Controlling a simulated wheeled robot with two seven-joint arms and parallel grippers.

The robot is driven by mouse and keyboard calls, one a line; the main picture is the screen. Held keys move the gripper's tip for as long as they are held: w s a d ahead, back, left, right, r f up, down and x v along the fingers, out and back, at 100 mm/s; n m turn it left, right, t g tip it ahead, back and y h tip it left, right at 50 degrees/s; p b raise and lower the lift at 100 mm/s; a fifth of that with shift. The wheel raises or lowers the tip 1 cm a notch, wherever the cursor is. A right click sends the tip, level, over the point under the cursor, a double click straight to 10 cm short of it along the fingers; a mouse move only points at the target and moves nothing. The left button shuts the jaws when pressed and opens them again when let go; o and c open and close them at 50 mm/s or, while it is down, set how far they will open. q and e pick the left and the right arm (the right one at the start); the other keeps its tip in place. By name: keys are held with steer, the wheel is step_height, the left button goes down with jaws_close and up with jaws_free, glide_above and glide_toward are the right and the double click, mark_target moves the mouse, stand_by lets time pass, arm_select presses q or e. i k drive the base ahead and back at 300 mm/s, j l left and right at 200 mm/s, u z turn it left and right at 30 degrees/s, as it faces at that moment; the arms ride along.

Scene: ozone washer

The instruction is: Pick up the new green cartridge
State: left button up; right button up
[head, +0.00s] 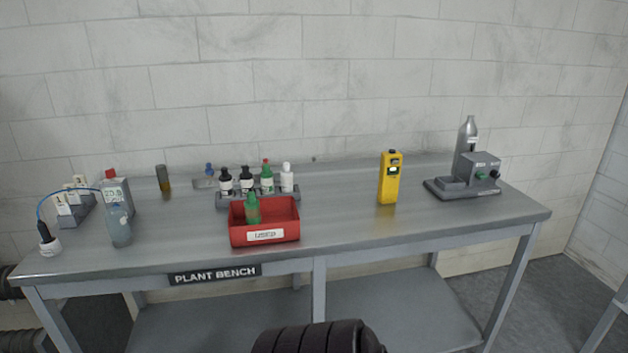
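A green cartridge (267,180) with a pale label stands upright in a grey rack (232,203) at the back of the bench, between a black-capped bottle (247,180) and a white bottle (287,178). Another green cartridge (252,210) is in the red bin (280,224) in front of the rack; the bin's front label appears to read USED. The bin hides part of that cartridge and the rack's front. Neither gripper shows in the head view, and nothing is touching either green cartridge.
The bench (345,222) is clear between the bin and a yellow handheld meter (390,180). A grey device with a bottle (468,165) stands at the right.

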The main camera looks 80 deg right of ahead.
mark_target(266, 175)
steer(key=z, duration=2.4)
